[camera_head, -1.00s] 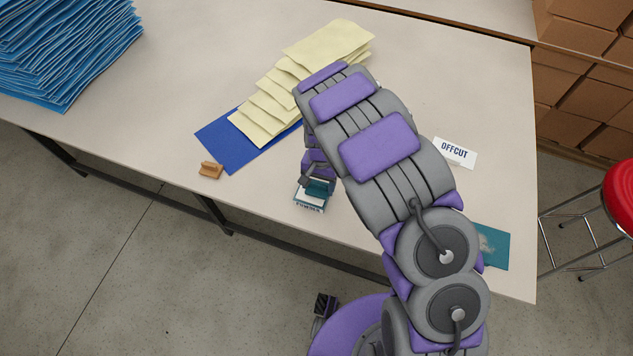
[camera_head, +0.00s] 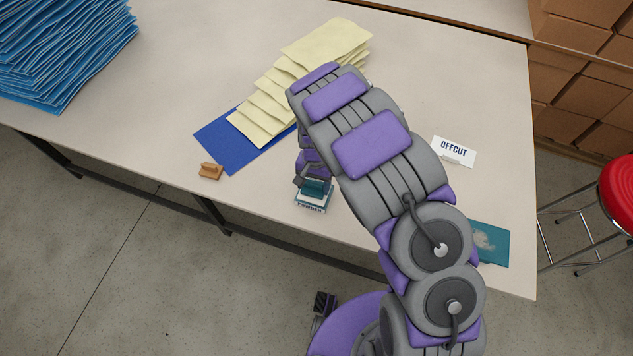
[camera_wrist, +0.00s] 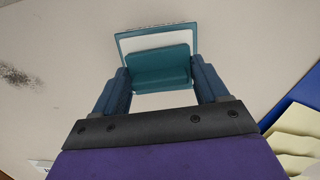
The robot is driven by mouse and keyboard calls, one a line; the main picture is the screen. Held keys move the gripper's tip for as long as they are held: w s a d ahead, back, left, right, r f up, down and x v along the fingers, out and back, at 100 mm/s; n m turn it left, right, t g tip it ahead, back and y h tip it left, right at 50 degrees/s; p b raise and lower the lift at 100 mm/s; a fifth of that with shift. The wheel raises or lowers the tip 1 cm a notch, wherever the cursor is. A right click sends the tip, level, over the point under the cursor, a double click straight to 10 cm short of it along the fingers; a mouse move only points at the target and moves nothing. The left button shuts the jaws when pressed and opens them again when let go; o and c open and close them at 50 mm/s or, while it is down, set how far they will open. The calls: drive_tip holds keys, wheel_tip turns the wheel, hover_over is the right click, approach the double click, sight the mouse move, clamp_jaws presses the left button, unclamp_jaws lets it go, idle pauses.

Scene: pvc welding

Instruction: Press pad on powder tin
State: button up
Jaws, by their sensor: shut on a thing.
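The powder tin (camera_head: 310,208), a shallow teal-rimmed box with a white inside and lettering on its front, sits near the table's front edge. It also shows in the wrist view (camera_wrist: 120,45). My gripper (camera_head: 314,186) is shut on a teal pad (camera_head: 318,189), held by its sides between the two fingers. In the wrist view my gripper (camera_wrist: 160,80) has the pad (camera_wrist: 160,66) over the tin's white inside, with white showing around it. I cannot tell whether the pad touches the powder. My arm hides part of the table behind it.
A blue sheet (camera_head: 215,145) with overlapping cream sheets (camera_head: 262,105) lies behind and left. A small orange-brown block (camera_head: 210,172) is left of the tin. An OFFCUT card (camera_head: 454,150) and a teal sheet with a pale patch (camera_head: 490,242) are right. A blue stack (camera_head: 65,50) stands far left.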

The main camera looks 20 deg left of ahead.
drive_tip(key=shift+a+f, duration=0.1)
drive_tip(key=shift+a, duration=0.35)
drive_tip(key=shift+d+r, duration=0.2)
drive_tip(key=shift+d, duration=0.7)
drive_tip(key=shift+a+f, duration=0.2)
drive_tip(key=shift+a, duration=0.5)
drive_tip(key=shift+d+r, duration=0.1)
drive_tip(key=shift+d, duration=0.45)
drive_tip(key=shift+a, duration=0.15)
drive_tip(key=shift+a+p, duration=0.3)
drive_tip(key=shift+d, duration=0.3)
